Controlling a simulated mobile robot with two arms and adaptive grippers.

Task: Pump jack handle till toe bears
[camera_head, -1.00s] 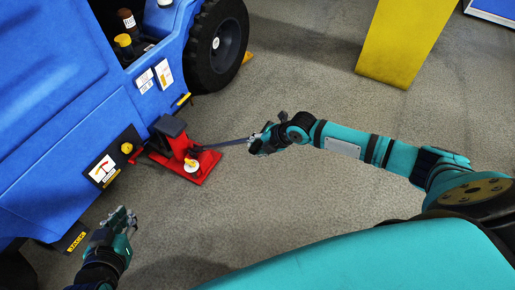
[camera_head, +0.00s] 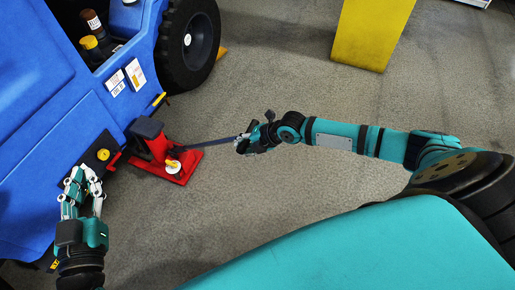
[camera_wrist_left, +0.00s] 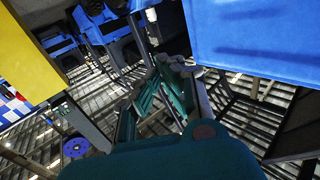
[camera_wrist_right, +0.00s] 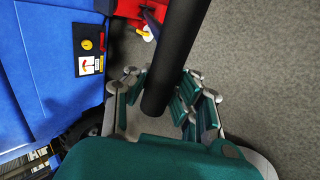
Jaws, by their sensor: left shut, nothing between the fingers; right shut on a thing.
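The red jack (camera_head: 187,163) stands on the floor against the blue machine (camera_head: 45,130), with a dark block at its top and a yellow-white knob (camera_head: 173,167) on it. A red part reaches to the machine's side; whether it touches is unclear. The dark handle (camera_head: 210,144) slants from the jack to my right gripper (camera_head: 248,140), which is shut on its end. In the right wrist view the thick black handle (camera_wrist_right: 178,55) runs between the fingers. My left gripper (camera_head: 84,182) is shut and empty, in front of the machine's side, partly hiding the gauge panel.
The gauge panel (camera_wrist_right: 88,48) shows in the right wrist view. A black wheel (camera_head: 188,45) stands behind the jack. A yellow block (camera_head: 372,32) stands at the back right. Grey floor between them is clear. The left wrist view shows blue and yellow structures and a lattice background.

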